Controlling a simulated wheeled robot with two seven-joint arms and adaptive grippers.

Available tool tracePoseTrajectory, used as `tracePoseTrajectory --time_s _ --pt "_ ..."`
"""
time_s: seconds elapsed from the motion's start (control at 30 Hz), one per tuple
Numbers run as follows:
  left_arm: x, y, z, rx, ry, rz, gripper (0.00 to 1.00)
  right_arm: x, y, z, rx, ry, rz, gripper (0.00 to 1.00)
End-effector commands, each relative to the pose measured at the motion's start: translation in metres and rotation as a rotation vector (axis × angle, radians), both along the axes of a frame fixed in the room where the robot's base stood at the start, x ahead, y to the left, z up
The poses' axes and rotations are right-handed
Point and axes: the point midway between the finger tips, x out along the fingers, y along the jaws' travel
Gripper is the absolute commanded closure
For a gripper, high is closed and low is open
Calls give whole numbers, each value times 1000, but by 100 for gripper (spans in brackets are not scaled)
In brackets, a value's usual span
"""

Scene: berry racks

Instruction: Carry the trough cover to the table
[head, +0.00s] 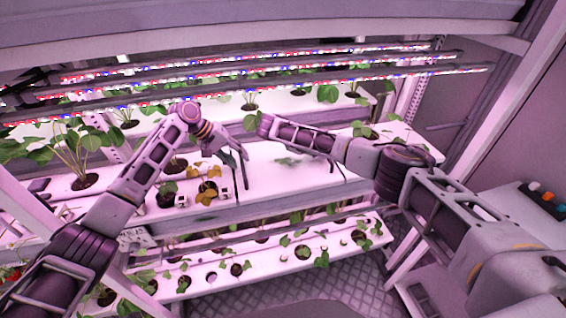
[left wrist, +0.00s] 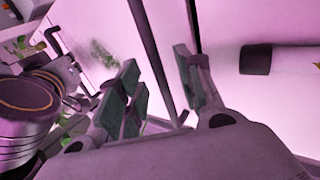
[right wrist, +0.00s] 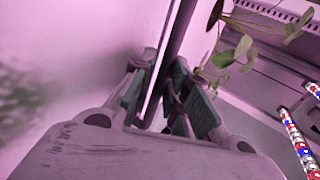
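The trough cover seems to be the pale flat panel (head: 290,180) on the middle shelf of the rack; its edges are hard to tell from the shelf. My left gripper (head: 232,160) points down above the panel's left part. In the left wrist view my left gripper (left wrist: 160,85) has its fingers apart, with a thin dark bar (left wrist: 150,45) running between them. My right gripper (head: 256,128) reaches left over the panel's far side. In the right wrist view the fingers of my right gripper (right wrist: 163,85) lie close on either side of a dark strip (right wrist: 182,20); contact is unclear.
Small potted plants (head: 207,187) stand left of the panel, close to my left gripper. LED bars (head: 270,72) run above the shelf. A lower trough (head: 215,282) holds several seedlings. A grated floor (head: 345,285) shows in front.

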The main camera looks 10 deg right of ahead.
Motion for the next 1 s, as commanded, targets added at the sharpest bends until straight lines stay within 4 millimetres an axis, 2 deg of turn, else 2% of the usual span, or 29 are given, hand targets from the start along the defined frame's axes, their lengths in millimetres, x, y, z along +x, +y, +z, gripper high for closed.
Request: tracePoseTrajectory --time_s 0.4,0.77,0.9,1.0 --pt "0 -7 -10 0 1 -1 64 0 -12 -6 -3 0 -6 84" --pt "0 -7 -11 0 0 0 64 0 -13 -7 -4 0 -6 84" --pt "0 -7 -11 0 0 0 79 0 -13 -7 -3 0 -6 99" --pt "0 -7 -11 0 0 0 92 0 -13 -7 -3 0 -6 100"
